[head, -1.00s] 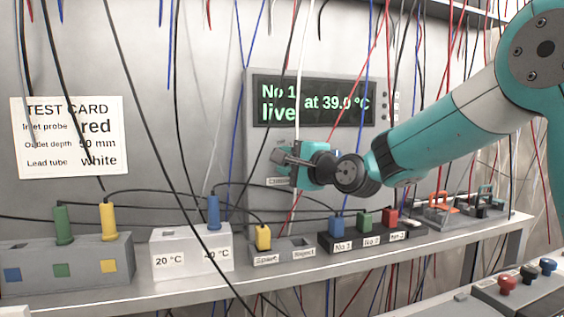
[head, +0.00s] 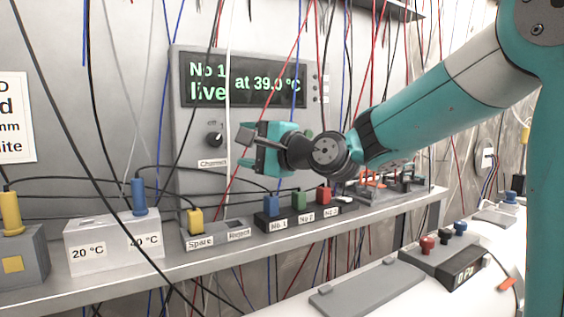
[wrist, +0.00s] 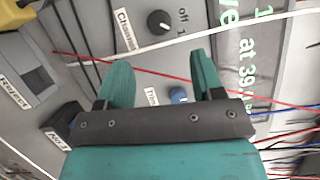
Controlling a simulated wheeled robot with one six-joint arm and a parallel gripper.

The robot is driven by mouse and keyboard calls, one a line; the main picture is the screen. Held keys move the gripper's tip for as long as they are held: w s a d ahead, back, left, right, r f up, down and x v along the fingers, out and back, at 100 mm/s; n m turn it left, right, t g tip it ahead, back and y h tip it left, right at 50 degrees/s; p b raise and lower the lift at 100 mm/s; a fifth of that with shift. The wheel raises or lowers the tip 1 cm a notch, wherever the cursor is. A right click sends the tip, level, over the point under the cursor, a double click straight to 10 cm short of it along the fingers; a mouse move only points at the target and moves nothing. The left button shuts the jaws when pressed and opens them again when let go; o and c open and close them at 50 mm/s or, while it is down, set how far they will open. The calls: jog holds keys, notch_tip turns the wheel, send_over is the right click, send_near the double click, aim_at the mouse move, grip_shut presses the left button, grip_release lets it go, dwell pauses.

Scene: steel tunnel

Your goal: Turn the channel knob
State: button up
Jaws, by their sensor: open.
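The channel knob (head: 214,139) is a round black knob on the grey panel, above a "Channel" label, left of my gripper in the head view. In the wrist view the knob (wrist: 160,22) shows ahead of the fingertips, with "off" and "1" marks beside it. My gripper (head: 246,148) is open and empty, and its fingers point left toward the panel. In the wrist view my gripper (wrist: 160,70) has its fingers apart, with the knob beyond them and not between them. The display (head: 245,80) reads "No 1 live at 39.0 °C".
Below, a shelf (head: 200,262) holds a 20/40 °C block (head: 112,241), a Spare/Reject holder (head: 215,233) and blue, green and red plugs. Many thin wires hang in front of the panel, a white one (head: 228,120) close to my gripper.

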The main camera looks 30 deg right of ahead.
jog(key=b+v, duration=0.2)
jog(key=v, duration=0.6)
jog(key=shift+s+d, duration=0.15)
jog(key=shift+s, duration=0.15)
jog(key=shift+f, duration=0.1)
